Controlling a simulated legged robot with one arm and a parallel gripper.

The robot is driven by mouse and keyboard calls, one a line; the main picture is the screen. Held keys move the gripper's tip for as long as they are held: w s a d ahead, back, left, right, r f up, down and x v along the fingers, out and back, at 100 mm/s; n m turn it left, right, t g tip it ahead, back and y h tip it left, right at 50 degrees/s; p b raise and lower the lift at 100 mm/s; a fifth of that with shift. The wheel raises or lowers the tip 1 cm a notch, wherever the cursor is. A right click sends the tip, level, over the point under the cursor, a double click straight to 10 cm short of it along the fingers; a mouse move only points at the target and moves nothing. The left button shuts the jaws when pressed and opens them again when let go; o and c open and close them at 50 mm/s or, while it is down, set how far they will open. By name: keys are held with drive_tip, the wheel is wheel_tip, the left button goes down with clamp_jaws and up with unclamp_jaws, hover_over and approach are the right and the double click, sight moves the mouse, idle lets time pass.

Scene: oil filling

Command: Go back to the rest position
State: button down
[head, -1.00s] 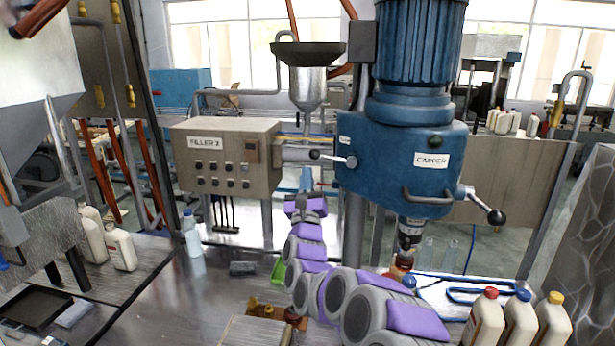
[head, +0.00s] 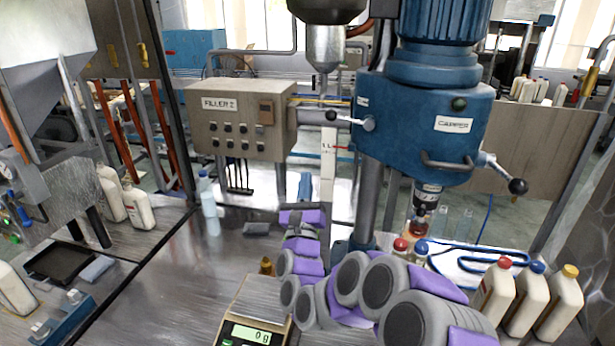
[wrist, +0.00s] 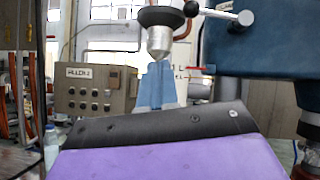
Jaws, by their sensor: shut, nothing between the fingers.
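My gripper (head: 305,187) is at the far end of my purple and grey arm, above the metal bench (head: 185,285). Its blue fingers also show in the wrist view (wrist: 157,85), pointing up and together, with nothing held. They appear in front of the steel filler funnel (wrist: 158,40) there. In the head view the filler box (head: 240,120), labelled FILLER 2, is behind and left of my gripper. The blue capper (head: 425,125) stands to its right. My arm hides part of the bench.
A scale (head: 258,312) with a lit display is at front centre. White bottles with red, blue and yellow caps (head: 525,300) stand at right. A clear bottle (head: 208,205) and a dark block (head: 256,229) are left of my arm. Black tray (head: 62,262) sits further left.

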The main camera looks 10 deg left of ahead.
idle(0.3)
drive_tip(key=s+d+f+n+g, duration=0.6)
drive_tip(key=s+d+n+g, duration=0.3)
drive_tip(key=n, duration=0.4)
drive_tip(key=s+d+f+n+g, duration=0.6)
drive_tip(key=s+d+n+g, duration=0.25)
drive_tip(key=s+n, duration=0.35)
drive_tip(key=s+d+f+n+g+h, duration=0.1)
drive_tip(key=s+d, duration=0.5)
drive_tip(key=s, duration=0.7)
drive_tip(key=s+d+f+n+g+h, duration=0.1)
drive_tip(key=s+d+n+g+h, duration=0.2)
drive_tip(key=s, duration=0.9)
drive_tip(key=d+n+g, duration=0.2)
drive_tip(key=d+g, duration=0.2)
drive_tip(key=g, duration=0.1)
drive_tip(key=shift+s+f, duration=0.2)
drive_tip(key=shift+s, duration=0.2)
